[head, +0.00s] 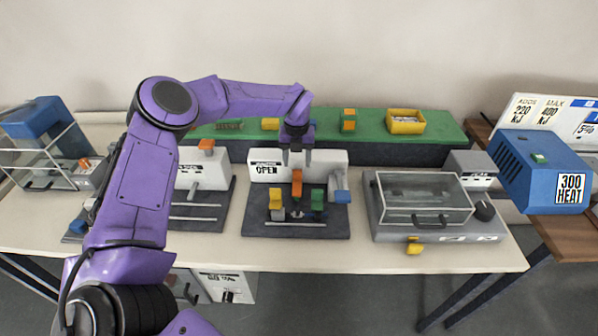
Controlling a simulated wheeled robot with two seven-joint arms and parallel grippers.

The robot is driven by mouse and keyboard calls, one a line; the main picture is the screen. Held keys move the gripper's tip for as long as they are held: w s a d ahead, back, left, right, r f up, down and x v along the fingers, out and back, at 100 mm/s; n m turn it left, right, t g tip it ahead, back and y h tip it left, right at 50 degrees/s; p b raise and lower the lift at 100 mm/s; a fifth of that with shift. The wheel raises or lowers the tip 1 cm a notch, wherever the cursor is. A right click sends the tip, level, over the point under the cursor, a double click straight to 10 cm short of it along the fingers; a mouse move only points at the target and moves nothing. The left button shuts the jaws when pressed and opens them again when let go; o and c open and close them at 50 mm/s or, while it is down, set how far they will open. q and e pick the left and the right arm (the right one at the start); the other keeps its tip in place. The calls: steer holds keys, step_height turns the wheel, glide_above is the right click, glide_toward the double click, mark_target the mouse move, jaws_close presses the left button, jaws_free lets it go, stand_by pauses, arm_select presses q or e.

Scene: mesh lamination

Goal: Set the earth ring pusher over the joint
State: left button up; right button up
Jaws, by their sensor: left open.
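My left gripper (297,160) is open, its fingers pointing down, at the middle fixture with the "OPEN" label (267,169). An upright orange piece (297,184) stands just below the fingertips, apparently not gripped. Beside it on the dark fixture base (262,226) are a yellow block (276,199) on the left and a green block (318,199) on the right. A small metal part (297,213) sits low between them and may be the joint. I cannot tell for sure which piece is the earth ring pusher. My right gripper is not in view.
A clear-lidded box (424,193) stands to the right, with a blue "300 HEAT" unit (543,172) beyond. A green mat (375,125) at the back holds a yellow tray (406,122) and orange and yellow blocks. Another fixture (204,170) is on the left, partly behind my arm.

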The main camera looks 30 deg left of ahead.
mark_target(297, 172)
arm_select(q)
steer(key=f, duration=0.2)
steer(key=f+p, duration=0.1)
steer(key=f, duration=0.2)
steer(key=shift+w+a+f, duration=0.1)
steer(key=shift+w+f, duration=0.05)
steer(key=shift+w, duration=0.05)
steer(key=shift+s+f, duration=0.15)
steer(key=shift+f, duration=0.35)
